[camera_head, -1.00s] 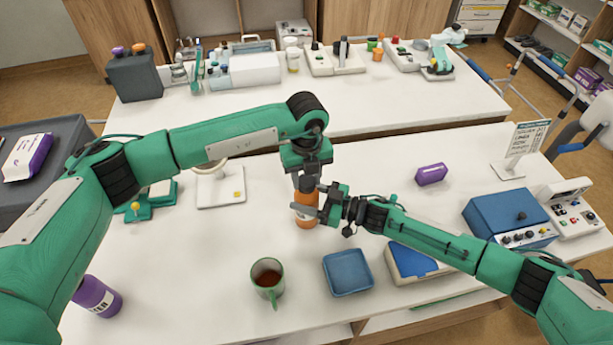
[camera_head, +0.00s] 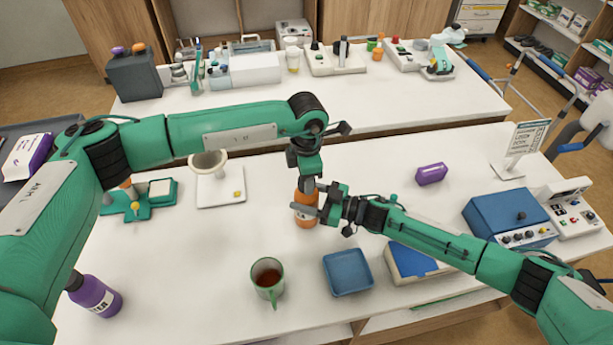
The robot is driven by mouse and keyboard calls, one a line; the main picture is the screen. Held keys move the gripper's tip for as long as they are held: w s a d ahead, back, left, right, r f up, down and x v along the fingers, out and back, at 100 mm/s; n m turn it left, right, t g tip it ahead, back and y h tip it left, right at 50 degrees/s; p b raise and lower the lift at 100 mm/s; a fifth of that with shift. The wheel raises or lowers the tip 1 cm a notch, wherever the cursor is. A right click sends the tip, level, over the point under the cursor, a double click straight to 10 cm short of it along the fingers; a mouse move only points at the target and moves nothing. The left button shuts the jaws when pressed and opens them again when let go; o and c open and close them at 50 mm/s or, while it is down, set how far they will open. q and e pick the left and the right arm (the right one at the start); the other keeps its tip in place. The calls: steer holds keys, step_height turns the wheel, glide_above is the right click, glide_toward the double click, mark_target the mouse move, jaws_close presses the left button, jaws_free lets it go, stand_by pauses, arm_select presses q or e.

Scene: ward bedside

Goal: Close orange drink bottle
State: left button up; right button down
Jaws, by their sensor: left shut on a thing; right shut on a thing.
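The orange drink bottle (camera_head: 305,213) stands upright on the near white table, near its middle. My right gripper (camera_head: 322,203) is shut on the bottle's body from the right side. My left gripper (camera_head: 308,184) comes down from above and is shut at the bottle's top. The cap is hidden by the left gripper's fingers, so I cannot see how it sits on the neck.
A green mug (camera_head: 268,280) with dark drink and a blue tray (camera_head: 348,272) stand in front of the bottle. A white scale-like device (camera_head: 219,190) is to the left. A purple bottle (camera_head: 97,297) stands at the left front. A purple box (camera_head: 431,174) lies to the right.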

arm_select(q)
steer(key=m, duration=0.8)
steer(key=shift+m, duration=0.4)
steer(key=o, duration=1.2)
steer(key=shift+c, duration=0.2)
steer(key=shift+r, duration=0.1)
step_height(320, 180, up, 12)
